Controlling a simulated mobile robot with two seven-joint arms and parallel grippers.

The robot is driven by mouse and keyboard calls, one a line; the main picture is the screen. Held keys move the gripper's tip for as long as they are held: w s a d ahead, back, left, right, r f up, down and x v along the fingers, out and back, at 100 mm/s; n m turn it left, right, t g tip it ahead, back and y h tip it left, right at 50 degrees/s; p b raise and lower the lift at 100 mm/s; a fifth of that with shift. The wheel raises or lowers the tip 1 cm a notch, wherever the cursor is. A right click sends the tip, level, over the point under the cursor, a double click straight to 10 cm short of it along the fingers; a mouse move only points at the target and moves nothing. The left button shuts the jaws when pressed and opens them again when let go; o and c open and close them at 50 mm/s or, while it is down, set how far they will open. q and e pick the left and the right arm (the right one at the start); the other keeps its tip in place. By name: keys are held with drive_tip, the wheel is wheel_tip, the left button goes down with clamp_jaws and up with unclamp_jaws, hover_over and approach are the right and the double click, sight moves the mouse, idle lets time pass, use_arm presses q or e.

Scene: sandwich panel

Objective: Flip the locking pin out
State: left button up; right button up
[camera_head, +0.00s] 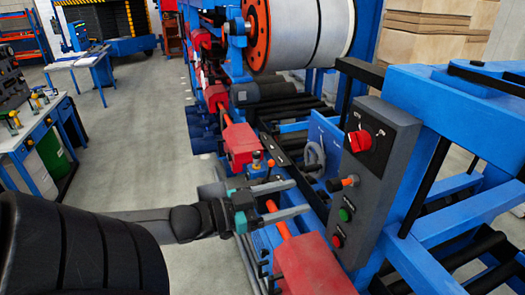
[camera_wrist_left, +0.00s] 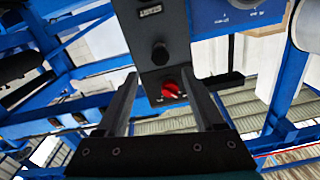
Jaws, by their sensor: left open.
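A grey control box (camera_head: 372,190) stands on the blue frame. An orange-tipped part (camera_head: 345,182) sticks out of its face to the left and looks most like the locking pin, but I cannot be sure. My left gripper (camera_head: 302,195) is open and empty, with its two fingers pointing right toward the box, just left of and below the orange tip. In the left wrist view, the box (camera_wrist_left: 157,30) shows beyond the open fingers, with a black knob (camera_wrist_left: 160,53) on it. My right gripper is not in view.
The box also carries a red rotary switch (camera_head: 358,141), a green button (camera_head: 344,214) and a red button (camera_head: 336,240). A red block (camera_head: 313,265) with an orange rod (camera_head: 282,230) lies below my gripper. Another red block (camera_head: 240,145) is behind it. The floor at left is open.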

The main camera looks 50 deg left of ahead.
use_arm(q)
drive_tip(key=shift+v, duration=2.9)
